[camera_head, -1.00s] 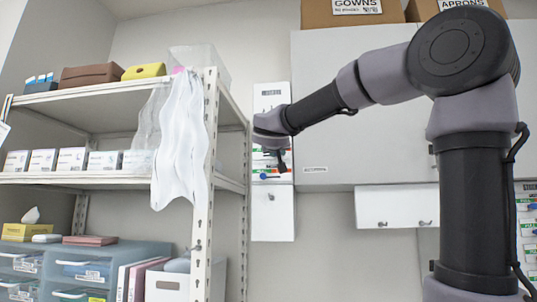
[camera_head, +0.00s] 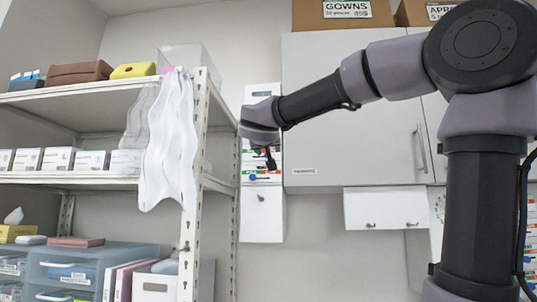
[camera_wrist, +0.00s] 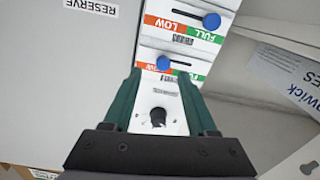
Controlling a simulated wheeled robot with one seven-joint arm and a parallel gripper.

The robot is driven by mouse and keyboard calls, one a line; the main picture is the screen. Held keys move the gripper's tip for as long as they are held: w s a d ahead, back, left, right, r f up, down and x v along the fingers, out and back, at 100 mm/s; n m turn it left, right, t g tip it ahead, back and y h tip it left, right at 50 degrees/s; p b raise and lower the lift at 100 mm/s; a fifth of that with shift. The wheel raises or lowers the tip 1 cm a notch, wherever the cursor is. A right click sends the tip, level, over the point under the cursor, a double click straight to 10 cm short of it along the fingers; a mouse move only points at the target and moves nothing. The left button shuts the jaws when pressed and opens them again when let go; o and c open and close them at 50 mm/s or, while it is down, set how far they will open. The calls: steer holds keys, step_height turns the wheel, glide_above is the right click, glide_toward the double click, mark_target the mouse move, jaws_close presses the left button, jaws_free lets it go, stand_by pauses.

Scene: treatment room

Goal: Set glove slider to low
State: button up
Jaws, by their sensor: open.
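A narrow white slider panel (camera_head: 263,215) hangs on the wall between the shelf and the cabinet. In the wrist view the panel (camera_wrist: 150,118) appears upside down, with red LOW and green FULL labels. An upper blue knob (camera_wrist: 211,21) sits at the FULL end of its slot. A lower blue knob (camera_wrist: 163,63) sits at the LOW end of its slot. I cannot read which row is gloves. My gripper (camera_wrist: 160,88) is open and empty, its green fingers either side of the panel's lower part. In the head view my gripper (camera_head: 268,160) is in front of the panel and hides some rows.
A metal shelf (camera_head: 190,240) with a hanging white sheet (camera_head: 170,145) stands close left of the panel. A grey cabinet (camera_head: 330,150) is to the right, with a small white box with two knobs (camera_head: 385,208) below it. A RESERVE label (camera_wrist: 92,7) shows in the wrist view.

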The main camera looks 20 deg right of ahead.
steer(key=v, duration=0.5)
steer(key=shift+s+a, duration=0.1)
steer(key=shift+s, duration=0.3)
steer(key=s+d+f+m+g+y, duration=0.1)
steer(key=s+d+f+g, duration=0.25)
steer(key=f, duration=0.55)
steer(key=s+d+f+g, duration=0.25)
steer(key=d+f, duration=0.25)
steer(key=f, duration=0.3)
steer(key=s+a+f+g+y, duration=0.2)
steer(key=s+f+y, duration=0.1)
steer(key=f, duration=0.4)
steer(key=s+a+f+m+g+y, duration=0.1)
steer(key=s+a+f+y, duration=0.1)
steer(key=s+f+y, duration=0.2)
step_height(320, 180, down, 4)
steer(key=s, duration=0.2)
steer(key=shift+s+g, duration=0.25)
steer(key=shift+g, duration=0.15)
steer(key=shift+r, duration=0.1)
stand_by(0.3)
